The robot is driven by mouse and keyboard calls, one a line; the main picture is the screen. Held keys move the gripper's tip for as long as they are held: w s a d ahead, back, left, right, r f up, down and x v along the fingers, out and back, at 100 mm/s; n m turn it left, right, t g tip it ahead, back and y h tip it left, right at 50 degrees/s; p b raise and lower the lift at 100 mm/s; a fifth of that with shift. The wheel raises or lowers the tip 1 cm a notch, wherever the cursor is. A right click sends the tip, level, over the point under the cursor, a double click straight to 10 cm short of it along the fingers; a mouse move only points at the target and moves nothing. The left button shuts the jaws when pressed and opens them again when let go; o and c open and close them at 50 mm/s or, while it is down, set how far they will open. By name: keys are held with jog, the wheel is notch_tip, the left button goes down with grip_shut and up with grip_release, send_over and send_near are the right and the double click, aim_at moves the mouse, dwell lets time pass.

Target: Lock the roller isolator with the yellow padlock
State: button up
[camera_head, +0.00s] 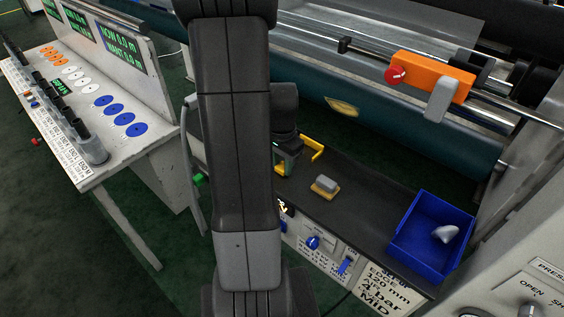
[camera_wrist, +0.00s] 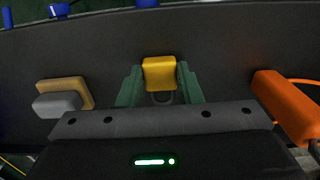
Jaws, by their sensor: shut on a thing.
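The yellow padlock (camera_wrist: 159,73) sits between the two green fingertips of my gripper (camera_wrist: 157,85) in the wrist view. My gripper is shut on its body, and a dark shackle loop shows below the body. Both are over the dark shelf (camera_wrist: 225,50). In the head view my gripper (camera_head: 287,163) is partly hidden by my own arm, and the padlock is not clear there. Blue knobs (camera_head: 313,242) sit on the white front panel below the shelf edge. I cannot tell which control is the roller isolator.
A grey and tan block (camera_head: 325,186) lies on the shelf beside my gripper. A blue bin (camera_head: 403,246) with a pale lump stands at the right. An orange object (camera_wrist: 283,103) lies at the right in the wrist view. A teal roller (camera_head: 390,125) runs behind the shelf.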

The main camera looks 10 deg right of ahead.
aim_at(281, 166)
jog(key=shift+f, duration=0.2)
jog(key=o, duration=1)
notch_tip(281, 166, up, 14)
jog(key=shift+a, duration=0.2)
jog(key=shift+w+f, duration=0.1)
